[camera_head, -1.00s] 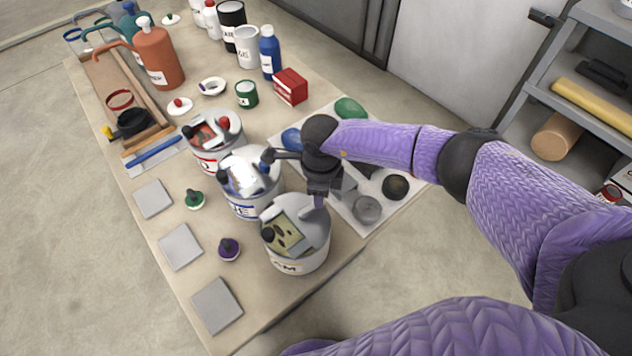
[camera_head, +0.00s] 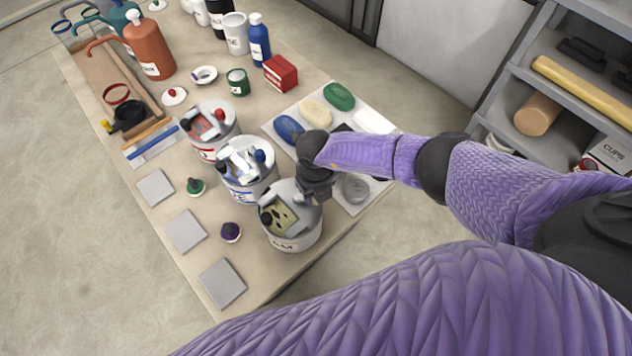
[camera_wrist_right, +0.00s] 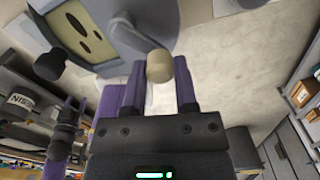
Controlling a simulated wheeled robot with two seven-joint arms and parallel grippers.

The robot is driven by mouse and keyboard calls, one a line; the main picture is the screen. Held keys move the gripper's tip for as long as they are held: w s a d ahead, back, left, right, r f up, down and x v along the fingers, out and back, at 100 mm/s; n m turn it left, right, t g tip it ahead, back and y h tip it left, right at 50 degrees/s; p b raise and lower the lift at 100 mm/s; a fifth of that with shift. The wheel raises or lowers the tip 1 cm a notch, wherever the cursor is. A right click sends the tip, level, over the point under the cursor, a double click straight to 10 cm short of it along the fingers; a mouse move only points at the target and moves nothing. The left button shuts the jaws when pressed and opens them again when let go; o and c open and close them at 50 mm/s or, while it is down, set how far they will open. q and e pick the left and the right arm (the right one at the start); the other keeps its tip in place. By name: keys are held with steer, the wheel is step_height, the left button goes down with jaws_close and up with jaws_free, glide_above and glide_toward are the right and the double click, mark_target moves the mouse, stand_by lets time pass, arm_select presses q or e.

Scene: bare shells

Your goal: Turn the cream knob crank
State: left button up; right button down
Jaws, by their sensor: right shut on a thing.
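The cream-coloured knob (camera_wrist_right: 159,66) sits between the two purple fingers of my right gripper (camera_wrist_right: 159,85) in the right wrist view. The gripper is shut on it. The knob sticks out from a grey drum-like pot (camera_wrist_right: 140,30) with a yellowish window on top. In the head view this pot (camera_head: 292,238), with a partly hidden label ending "AM", stands at the near end of the table, and my right gripper (camera_head: 316,197) is at its right rim, hiding the knob. A dark, purple-fingered shape at the left of the wrist view looks like my left gripper (camera_wrist_right: 74,108); its opening is unclear.
Two similar pots stand behind it, blue-labelled (camera_head: 246,188) and red-labelled (camera_head: 205,150). Grey square plates (camera_head: 222,284), a purple-knobbed piece (camera_head: 231,232) and a green-knobbed piece (camera_head: 195,187) lie left. A white board (camera_head: 270,131) with coloured ovals lies behind my wrist.

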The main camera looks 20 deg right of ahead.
steer(key=shift+s+a+r+m+p, duration=0.1)
steer(key=shift+s+a+m+p, duration=0.1)
steer(key=shift+m+p, duration=0.3)
steer(key=shift+s+a+m+p, duration=0.15)
steer(key=shift+m, duration=0.55)
steer(key=shift+s+a+m+p, duration=0.1)
steer(key=shift+a+m+p, duration=0.15)
steer(key=shift+m, duration=0.4)
steer(key=shift+s+a+m+p, duration=0.15)
steer(key=shift+m+p, duration=0.15)
steer(key=shift+m, duration=0.35)
steer(key=shift+c, duration=2)
jaws_free()
step_height(320, 180, up, 10)
steer(key=p, duration=0.4)
